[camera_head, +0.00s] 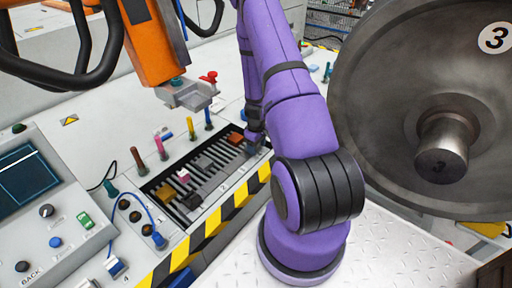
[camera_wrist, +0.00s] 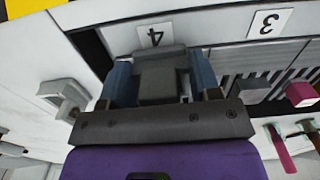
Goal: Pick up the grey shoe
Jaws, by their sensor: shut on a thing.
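The grey shoe (camera_wrist: 160,76) is a dark grey stepped block in the middle of the wrist view. My gripper (camera_wrist: 160,90) has its two blue-grey fingers on either side of the shoe and is shut on it. Behind the shoe is a pale surface with an upside-down number 4 label. I cannot tell whether the shoe touches anything below. In the head view my gripper (camera_head: 257,143) is small, at the far right end of the slotted rack, and the shoe cannot be made out clearly there.
The dark slotted rack (camera_head: 217,172) holds several small coloured blocks. Coloured upright pegs (camera_head: 163,146) stand behind it. A striped edge (camera_head: 212,232) runs along its front. An orange tool (camera_head: 152,45) hangs at the upper left, and a large metal wheel (camera_head: 400,95) stands close on the right.

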